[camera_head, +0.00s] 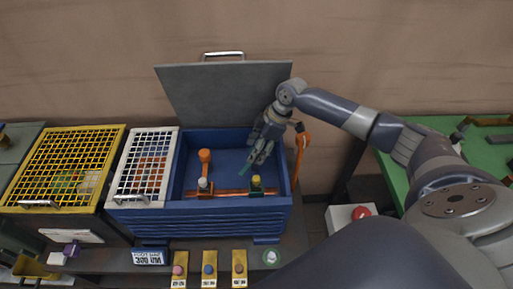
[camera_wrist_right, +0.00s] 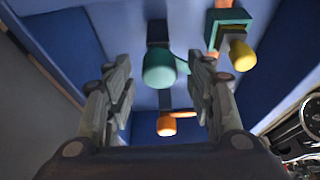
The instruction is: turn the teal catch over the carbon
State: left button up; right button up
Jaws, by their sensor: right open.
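My right gripper (camera_head: 262,150) reaches down into the open blue box (camera_head: 250,222). It is open and mostly covers the teal catch (camera_head: 247,168) in the head view. In the right wrist view the rounded teal catch (camera_wrist_right: 160,70) shows ahead, between the lines of the open fingers (camera_wrist_right: 160,95). I see no clear contact. A similar orange catch (camera_head: 205,160) stands at the box's left; it also shows in the wrist view (camera_wrist_right: 167,126). A yellow-topped piece in a teal holder (camera_head: 256,184) sits near the front wall. I cannot tell which part is the carbon. My left gripper is out of view.
The grey lid (camera_head: 220,95) stands open behind the box. A white grille (camera_head: 146,165) and a yellow grille (camera_head: 65,165) lie to the left. An orange hooked part (camera_head: 301,155) is by the right wall. Several coloured buttons line the front edge.

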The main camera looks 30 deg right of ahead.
jog(key=v, duration=0.7)
jog(key=shift+r, duration=0.2)
